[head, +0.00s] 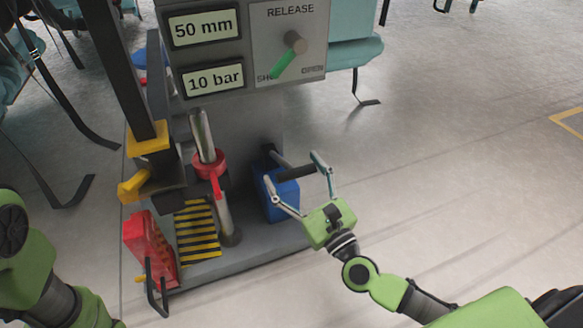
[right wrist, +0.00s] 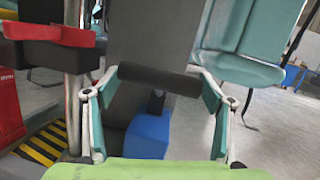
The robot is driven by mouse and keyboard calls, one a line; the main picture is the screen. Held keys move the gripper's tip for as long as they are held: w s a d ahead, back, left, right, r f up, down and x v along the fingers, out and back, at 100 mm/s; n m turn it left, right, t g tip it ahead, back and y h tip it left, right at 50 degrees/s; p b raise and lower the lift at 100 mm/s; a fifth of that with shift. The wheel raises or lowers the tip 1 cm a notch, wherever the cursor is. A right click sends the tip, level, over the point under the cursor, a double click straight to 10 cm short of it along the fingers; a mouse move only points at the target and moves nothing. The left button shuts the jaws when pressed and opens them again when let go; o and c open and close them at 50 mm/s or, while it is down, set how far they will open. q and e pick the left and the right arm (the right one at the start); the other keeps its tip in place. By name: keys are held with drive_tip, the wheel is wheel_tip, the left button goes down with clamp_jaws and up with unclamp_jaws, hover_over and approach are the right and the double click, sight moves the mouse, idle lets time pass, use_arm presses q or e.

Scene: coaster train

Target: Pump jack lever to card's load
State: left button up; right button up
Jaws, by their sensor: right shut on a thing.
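The jack lever has a dark cylindrical grip (head: 297,173) above a blue pump block (head: 277,196). My right gripper (head: 294,169) is shut on this grip, with one finger at each end. In the right wrist view the grip (right wrist: 160,80) lies crosswise between the fingers, above the blue block (right wrist: 148,134). The upper display (head: 204,28) reads 50 mm and the lower display (head: 213,80) reads 10 bar. The release knob (head: 295,42) has its green pointer towards the lower-left label, partly covered. I cannot make out the card. My left gripper is out of view.
A red ring (head: 209,164) sits on a metal post left of the pump. A yellow-black striped plate (head: 198,230) and a red block (head: 150,248) are on the grey base. Teal seats (head: 355,50) stand behind. The floor at right is clear.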

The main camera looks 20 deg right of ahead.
drive_tip(key=shift+s+a+f, duration=0.1)
drive_tip(key=shift+a+f, duration=0.05)
drive_tip(key=o, duration=1.6)
drive_tip(key=v, duration=1.2)
idle(0.5)
